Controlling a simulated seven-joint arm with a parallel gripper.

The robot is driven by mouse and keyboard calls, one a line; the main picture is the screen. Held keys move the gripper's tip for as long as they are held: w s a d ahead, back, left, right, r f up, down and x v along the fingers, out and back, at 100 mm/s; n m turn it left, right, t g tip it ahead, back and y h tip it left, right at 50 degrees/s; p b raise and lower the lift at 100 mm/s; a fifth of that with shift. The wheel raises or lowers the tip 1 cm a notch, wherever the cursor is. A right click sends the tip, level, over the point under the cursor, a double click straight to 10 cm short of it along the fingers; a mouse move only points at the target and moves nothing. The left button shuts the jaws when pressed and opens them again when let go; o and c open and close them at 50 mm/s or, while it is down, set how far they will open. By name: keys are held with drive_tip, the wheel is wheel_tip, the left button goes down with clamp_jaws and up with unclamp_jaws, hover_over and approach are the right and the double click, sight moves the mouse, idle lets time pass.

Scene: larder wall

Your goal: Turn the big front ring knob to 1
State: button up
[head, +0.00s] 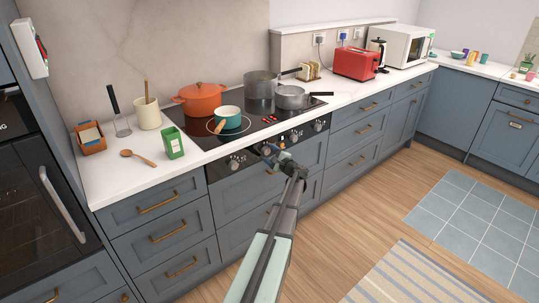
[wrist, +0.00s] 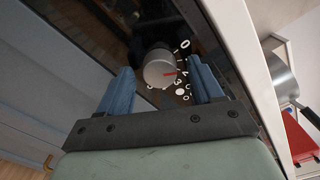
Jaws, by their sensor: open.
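A round silver-grey knob (wrist: 159,68) sits on the dark control panel in the wrist view. Its red pointer mark faces right, near the 2 on the printed scale as far as I can tell; the 0 (wrist: 185,45) is higher up. My gripper (wrist: 162,64) is open, with one blue finger on each side of the knob and visible gaps. In the head view my gripper (head: 277,157) is at the front panel below the hob (head: 245,140), partly hiding the knobs there. Other knobs show to the left (head: 235,163) and right (head: 318,125).
An orange pot (head: 202,99), a teal saucepan (head: 229,118) and grey pans (head: 291,97) stand on the hob. The white worktop edge runs close beside my gripper. Drawers with brass handles (head: 168,231) lie below.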

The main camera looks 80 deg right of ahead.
drive_tip(key=v, duration=1.4)
drive_tip(key=shift+w, duration=0.1)
idle(0.4)
